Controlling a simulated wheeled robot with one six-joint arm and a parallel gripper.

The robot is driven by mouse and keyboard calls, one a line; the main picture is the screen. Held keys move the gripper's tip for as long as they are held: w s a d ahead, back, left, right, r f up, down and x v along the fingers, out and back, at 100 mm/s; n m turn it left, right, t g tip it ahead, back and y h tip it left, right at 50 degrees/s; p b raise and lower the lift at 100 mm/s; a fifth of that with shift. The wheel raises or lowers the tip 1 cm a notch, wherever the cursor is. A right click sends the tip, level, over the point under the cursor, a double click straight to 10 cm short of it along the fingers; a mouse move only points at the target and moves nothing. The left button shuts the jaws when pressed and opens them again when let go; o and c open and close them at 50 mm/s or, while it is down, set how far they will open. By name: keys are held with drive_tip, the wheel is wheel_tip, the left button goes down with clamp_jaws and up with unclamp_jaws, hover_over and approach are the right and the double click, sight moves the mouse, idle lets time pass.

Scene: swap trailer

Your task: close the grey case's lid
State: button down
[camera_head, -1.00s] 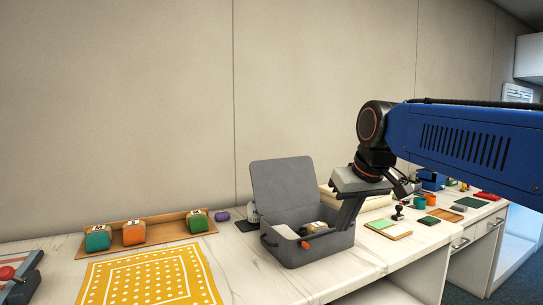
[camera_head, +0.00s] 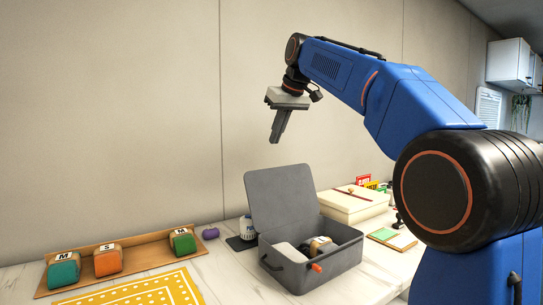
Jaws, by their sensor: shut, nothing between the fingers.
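The grey case (camera_head: 310,275) stands on the white counter in the head view. Its lid (camera_head: 283,197) is raised, leaning back a little past upright near the wall. Inside the case are a whitish item (camera_head: 287,251) and a dark and tan item (camera_head: 321,244). An orange piece (camera_head: 316,267) sits at the front wall. My gripper (camera_head: 275,140) hangs pointing down, well above the lid and apart from it. Its fingers are shut with nothing between them.
A cream box (camera_head: 352,207) stands right of the case. A wooden rack (camera_head: 125,258) with green and orange blocks is at the left, near a yellow dotted mat (camera_head: 145,290). A small purple item (camera_head: 211,233) and a white jar (camera_head: 247,228) stand behind. The air around the lid is clear.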

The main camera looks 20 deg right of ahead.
wheel_tip(320, 180, down, 9)
drive_tip(key=w, duration=0.1)
drive_tip(key=shift+a, duration=0.2)
idle(0.5)
drive_tip(key=shift+s, duration=0.1)
